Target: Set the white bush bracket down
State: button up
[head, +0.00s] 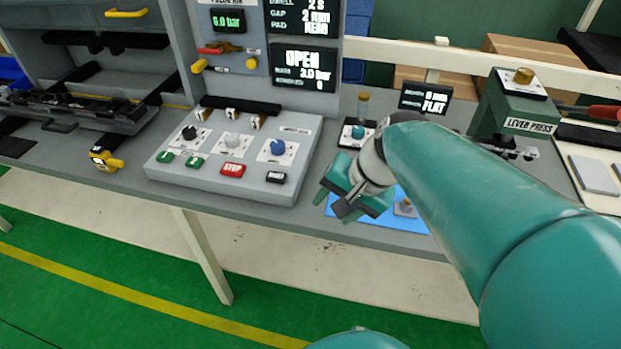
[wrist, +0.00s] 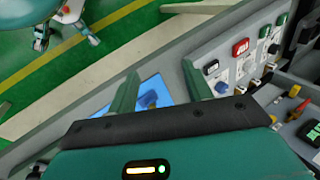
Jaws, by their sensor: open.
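My gripper (head: 352,190) is open over the bench's front edge, above the left part of a blue mat (head: 421,222). In the wrist view its two green fingers (wrist: 160,92) stand apart with nothing clasped between them. A small pale grey-white part with a rounded top, apparently the bush bracket (head: 405,208), sits on the mat to the right of my gripper. In the wrist view a small bluish part (wrist: 148,100) shows on the mat (wrist: 152,84), seen between the fingers. I cannot tell whether it is the same part. My arm and gripper hide some of the mat.
A control panel (head: 220,185) with knobs and buttons is left of my gripper. A green lever press (head: 510,105) stands at the right, and a small FLAT display (head: 425,98) behind. A yellow tool (head: 106,160) lies at the left front edge.

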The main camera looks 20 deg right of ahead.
jog(key=s+a+r+n+t+h, duration=0.1)
jog(key=s+a+r+n+h, duration=0.2)
jog(key=n, duration=0.5)
jog(key=shift+s+a+r+n+t, duration=0.3)
jog(key=shift+a+r+n+t, duration=0.1)
jog(key=shift+r, duration=0.25)
dwell(0.6)
jog(key=c, duration=0.3)
jog(key=shift+d, duration=0.1)
jog(key=shift+d, duration=0.1)
